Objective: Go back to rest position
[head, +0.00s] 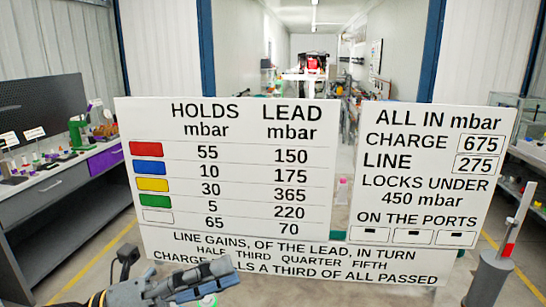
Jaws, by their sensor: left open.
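My left gripper (226,278) is low in the head view, left of centre, in front of the lower edge of a big white board. Its arm comes in from the bottom left. Its jaws are open and I see nothing held between them. A small green and white thing (208,300) shows just below the fingers, cut by the picture's edge. My right gripper is not in view.
White boards with printed text (240,215) and (425,205) fill the middle. A grey workbench (50,190) with small items stands left. A grey post with a red band (507,245) stands right, near shelves. Floor shows at lower left.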

